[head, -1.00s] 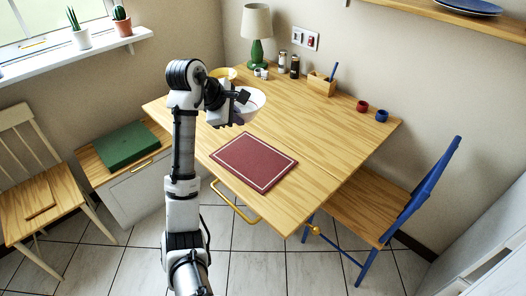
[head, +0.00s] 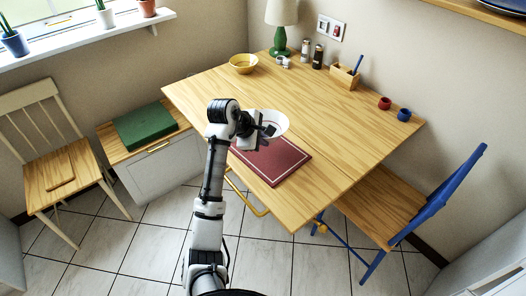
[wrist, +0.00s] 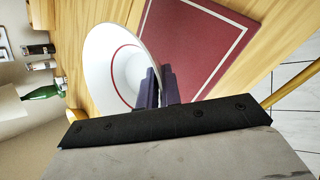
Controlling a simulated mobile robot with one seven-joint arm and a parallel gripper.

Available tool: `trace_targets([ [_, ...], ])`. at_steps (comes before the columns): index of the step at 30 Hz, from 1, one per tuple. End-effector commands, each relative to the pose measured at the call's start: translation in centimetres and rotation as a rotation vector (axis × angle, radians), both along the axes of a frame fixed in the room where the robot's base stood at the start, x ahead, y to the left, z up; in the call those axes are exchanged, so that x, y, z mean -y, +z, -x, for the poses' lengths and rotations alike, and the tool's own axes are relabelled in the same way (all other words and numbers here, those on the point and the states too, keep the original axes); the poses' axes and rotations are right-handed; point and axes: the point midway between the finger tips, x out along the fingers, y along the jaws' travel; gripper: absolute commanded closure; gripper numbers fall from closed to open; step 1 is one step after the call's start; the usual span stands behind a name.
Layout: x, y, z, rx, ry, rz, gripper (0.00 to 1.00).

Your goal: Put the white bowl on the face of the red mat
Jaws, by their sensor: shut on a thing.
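The white bowl (head: 274,122) is at my gripper, close to the back edge of the red mat in the head view. In the wrist view the bowl (wrist: 112,68) has a red ring inside, and my gripper (wrist: 160,78) is shut on its rim. The red mat (head: 274,163) lies flat on the wooden table and has a thin pale border line. The mat (wrist: 190,40) also shows just beyond the fingers in the wrist view. My gripper (head: 264,130) and arm hide part of the bowl and of the mat's left side. I cannot tell whether the bowl touches the mat.
A yellow bowl (head: 243,63), a green lamp (head: 280,38), shakers (head: 318,56) and a pen box (head: 345,75) stand at the back of the table (head: 350,140). Red (head: 385,103) and blue (head: 404,115) cups are at the right. The table's middle is clear.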

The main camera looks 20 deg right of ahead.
Motion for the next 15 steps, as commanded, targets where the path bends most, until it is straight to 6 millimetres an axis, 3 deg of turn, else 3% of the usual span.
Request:
trace_targets([
  [8, 0.0, -2.4, 0.0, 0.001, 0.001, 0.001, 1.00],
  [15, -0.1, -5.7, 0.0, 0.000, 0.002, 0.000, 1.00],
])
